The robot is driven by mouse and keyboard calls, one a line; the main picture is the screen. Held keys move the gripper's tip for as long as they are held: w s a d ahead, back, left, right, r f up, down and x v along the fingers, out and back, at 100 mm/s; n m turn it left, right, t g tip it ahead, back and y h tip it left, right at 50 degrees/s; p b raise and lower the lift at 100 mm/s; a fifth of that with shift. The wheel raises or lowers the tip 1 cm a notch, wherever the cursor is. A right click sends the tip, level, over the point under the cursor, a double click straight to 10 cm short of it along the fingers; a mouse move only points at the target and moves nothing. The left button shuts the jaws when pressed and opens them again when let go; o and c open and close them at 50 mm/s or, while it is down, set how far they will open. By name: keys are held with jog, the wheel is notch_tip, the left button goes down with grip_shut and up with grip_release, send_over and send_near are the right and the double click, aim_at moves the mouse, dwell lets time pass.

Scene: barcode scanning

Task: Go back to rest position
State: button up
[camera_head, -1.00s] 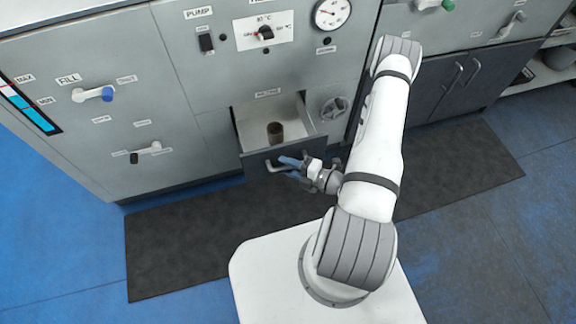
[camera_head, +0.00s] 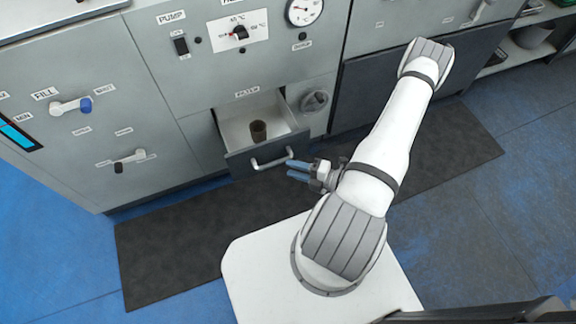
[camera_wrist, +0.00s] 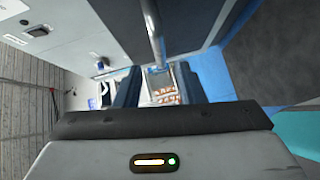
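My gripper (camera_head: 294,169) has blue fingers and hangs over the dark mat, just right of and apart from the drawer handle (camera_head: 271,160). In the wrist view the two fingers (camera_wrist: 158,84) stand apart with nothing held between them. The drawer (camera_head: 232,130) under the "FILTER" label is pulled open. My arm reaches up to a bent elbow at the upper right and folds back down to the gripper.
The grey machine front (camera_head: 75,140) spans the back, with a fill lever (camera_head: 70,106), a pump switch (camera_head: 181,45) and a gauge (camera_head: 303,9). A dark mat (camera_head: 170,240) lies before it. Blue floor is clear at the left and right.

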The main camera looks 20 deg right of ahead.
jog(key=shift+s+d, duration=0.15)
dwell(0.5)
jog(key=s+a+r+m+g+h+p, duration=0.1)
jog(key=r+m+g+h+p, duration=0.2)
jog(key=r, duration=1.6)
jog(key=s+a+r+m+g+h+p, duration=0.2)
jog(key=r+m+g+h+p, duration=0.1)
jog(key=r+m+p, duration=0.7)
jog(key=s+a+r+m+g+h+p, duration=0.1)
jog(key=r+m+h+p, duration=0.4)
jog(key=r+m, duration=0.7)
notch_tip(320, 180, up, 16)
jog(key=shift+s+a+r+g+h+p, duration=0.3)
jog(key=shift+a+g+p, duration=0.4)
jog(key=shift+g+p, duration=0.4)
jog(key=shift+f, duration=0.1)
